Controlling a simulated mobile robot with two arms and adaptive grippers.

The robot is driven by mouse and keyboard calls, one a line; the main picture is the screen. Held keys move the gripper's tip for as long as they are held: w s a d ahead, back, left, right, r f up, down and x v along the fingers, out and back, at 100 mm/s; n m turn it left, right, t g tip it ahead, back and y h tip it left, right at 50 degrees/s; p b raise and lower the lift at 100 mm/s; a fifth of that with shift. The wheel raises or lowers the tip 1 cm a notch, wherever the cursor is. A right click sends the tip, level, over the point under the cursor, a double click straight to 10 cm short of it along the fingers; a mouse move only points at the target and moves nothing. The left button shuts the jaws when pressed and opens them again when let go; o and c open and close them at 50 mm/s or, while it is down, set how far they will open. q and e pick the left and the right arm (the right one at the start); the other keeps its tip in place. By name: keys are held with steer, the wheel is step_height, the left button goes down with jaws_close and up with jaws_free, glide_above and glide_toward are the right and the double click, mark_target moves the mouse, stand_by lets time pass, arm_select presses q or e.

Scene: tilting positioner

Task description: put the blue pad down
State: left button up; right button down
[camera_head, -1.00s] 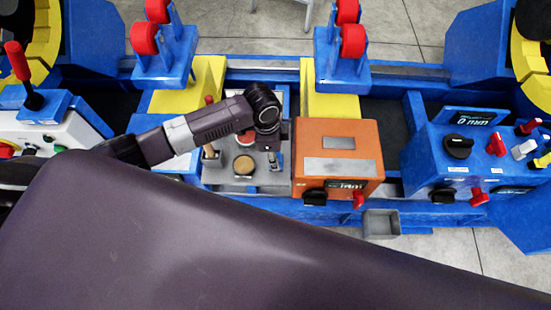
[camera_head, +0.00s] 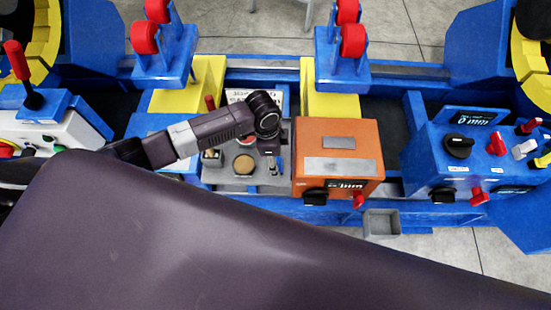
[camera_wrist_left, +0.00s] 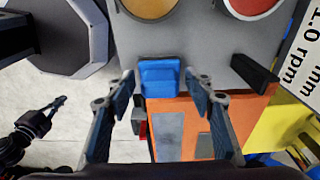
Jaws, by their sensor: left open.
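The blue pad (camera_wrist_left: 160,77) lies at the edge of the grey tray (camera_wrist_left: 205,45) in the left wrist view, beside the orange box (camera_wrist_left: 185,110). My left gripper (camera_wrist_left: 163,80) is open, with one fingertip on each side of the pad and a visible gap on both sides. In the head view my left gripper (camera_head: 272,158) points down at the right end of the grey tray (camera_head: 222,178), left of the orange box (camera_head: 338,135). The pad cannot be told apart from the fingers there. A dark tool like my right gripper (camera_wrist_left: 42,118) shows small in the left wrist view; its jaws are unclear.
The tray also bears a tan disc (camera_head: 244,164), a red disc (camera_wrist_left: 250,4) and a black block (camera_wrist_left: 255,74). A blue control box (camera_head: 470,160) with knobs stands at the right. A small grey bin (camera_head: 381,224) sits in front. Red rollers (camera_head: 352,40) stand behind.

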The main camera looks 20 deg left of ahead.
arm_select(q)
step_height(320, 180, up, 12)
steer(key=a, duration=0.1)
steer(key=shift+s+a+r, duration=0.15)
steer(key=shift+s, duration=0.05)
stand_by(0.6)
